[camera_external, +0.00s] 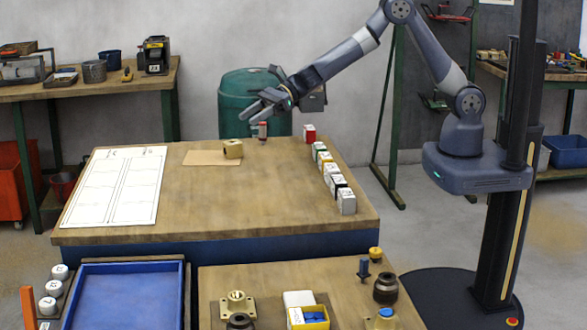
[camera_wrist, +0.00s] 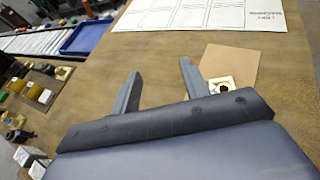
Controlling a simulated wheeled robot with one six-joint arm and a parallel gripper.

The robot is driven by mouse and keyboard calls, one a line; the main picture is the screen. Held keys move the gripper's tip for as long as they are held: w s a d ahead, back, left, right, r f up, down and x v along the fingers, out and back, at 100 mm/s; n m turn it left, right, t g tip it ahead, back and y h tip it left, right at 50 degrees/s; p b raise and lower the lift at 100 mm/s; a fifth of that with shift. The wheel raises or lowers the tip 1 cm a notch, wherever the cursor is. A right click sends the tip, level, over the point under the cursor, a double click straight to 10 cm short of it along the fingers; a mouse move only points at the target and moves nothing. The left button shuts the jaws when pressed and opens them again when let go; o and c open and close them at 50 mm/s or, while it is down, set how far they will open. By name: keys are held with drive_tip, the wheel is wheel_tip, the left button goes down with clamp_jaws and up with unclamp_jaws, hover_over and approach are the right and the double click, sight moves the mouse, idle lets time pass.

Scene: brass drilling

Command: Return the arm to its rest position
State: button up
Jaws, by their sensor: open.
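My gripper (camera_external: 246,117) is raised above the back of the wooden workbench (camera_external: 240,200), with my arm reaching left from its column. In the wrist view its two fingers (camera_wrist: 160,68) are spread apart with nothing between them. A brass block (camera_external: 232,149) rests on the right end of a brown card (camera_external: 203,158), below my gripper and apart from it. In the wrist view the block (camera_wrist: 221,84) shows a dark hole, and the right finger is close to it in the picture. A small red-topped item (camera_external: 263,131) appears just below my gripper; its exact support is unclear.
A row of small boxes (camera_external: 331,174) lines the bench's right side. A white marked sheet (camera_external: 115,187) lies at left. In front are a blue tray (camera_external: 128,298) and a smaller table with brass fittings (camera_external: 238,303). A green bin (camera_external: 255,88) stands behind. The bench middle is clear.

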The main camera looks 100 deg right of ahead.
drive_tip(key=s+a+f+n+g+y+b, duration=0.1)
drive_tip(key=s+a+n, duration=0.1)
drive_tip(key=a, duration=0.9)
drive_tip(key=s+a+f+n+g+y+b, duration=0.1)
drive_tip(key=s+a, duration=0.3)
drive_tip(key=a, duration=0.8)
drive_tip(key=s+a+f+n+g+y+b, duration=0.1)
drive_tip(key=s+a+n+g+y+b, duration=0.1)
drive_tip(key=a, duration=0.9)
drive_tip(key=shift+s+a+f+n+g+y+b, duration=0.3)
drive_tip(key=shift+s+a+n+y+b, duration=0.1)
drive_tip(key=shift+s+n+y, duration=0.25)
drive_tip(key=shift+w, duration=0.1)
